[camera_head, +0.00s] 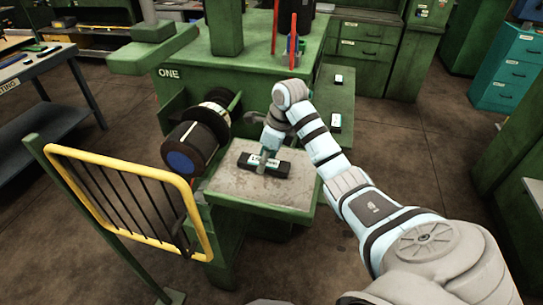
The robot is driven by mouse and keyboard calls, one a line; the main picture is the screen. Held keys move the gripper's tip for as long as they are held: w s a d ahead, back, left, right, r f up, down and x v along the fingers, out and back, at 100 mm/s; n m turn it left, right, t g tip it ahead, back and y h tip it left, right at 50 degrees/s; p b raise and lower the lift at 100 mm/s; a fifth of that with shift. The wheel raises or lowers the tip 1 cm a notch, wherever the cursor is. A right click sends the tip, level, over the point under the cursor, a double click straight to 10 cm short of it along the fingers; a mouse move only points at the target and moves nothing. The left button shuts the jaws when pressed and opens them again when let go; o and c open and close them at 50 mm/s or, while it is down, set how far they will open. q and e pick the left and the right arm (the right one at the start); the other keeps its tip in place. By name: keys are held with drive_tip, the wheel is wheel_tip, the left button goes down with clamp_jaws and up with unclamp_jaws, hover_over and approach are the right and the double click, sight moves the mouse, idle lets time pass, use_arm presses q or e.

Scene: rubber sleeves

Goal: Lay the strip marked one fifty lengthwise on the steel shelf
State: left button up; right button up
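A black strip (281,171) with a pale label lies on the grey steel shelf (232,186) at the front of the green machine. It lies roughly across the shelf, slightly tilted in the picture. The label is too small and too covered to read. My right gripper (262,166) points down at the middle of the strip, with its fingers over or at the label. I cannot tell whether the fingers are closed on it. My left gripper is not in view.
A dark roller with a blue end (181,162) stands left of the shelf. A yellow-railed guard (128,166) rises at the front left. Small white-labelled items (337,121) sit on the green ledge at right. Teal drawers (508,70) stand far right.

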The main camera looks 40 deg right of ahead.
drive_tip(key=shift+w+d+f, duration=0.1)
drive_tip(key=shift+w+d, duration=0.05)
drive_tip(key=shift+w, duration=0.15)
drive_tip(key=shift+s, duration=0.15)
drive_tip(key=shift+s+r, duration=0.25)
drive_tip(key=shift+s, duration=0.7)
drive_tip(key=shift+f, duration=0.1)
drive_tip(key=shift+w+f+b, duration=0.3)
drive_tip(key=shift+w+f, duration=0.1)
drive_tip(key=o, duration=1.2)
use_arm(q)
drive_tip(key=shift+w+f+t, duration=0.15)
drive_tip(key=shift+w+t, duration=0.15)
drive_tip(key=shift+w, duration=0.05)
use_arm(e)
drive_tip(key=shift+s+r, duration=0.1)
drive_tip(key=shift+s, duration=0.05)
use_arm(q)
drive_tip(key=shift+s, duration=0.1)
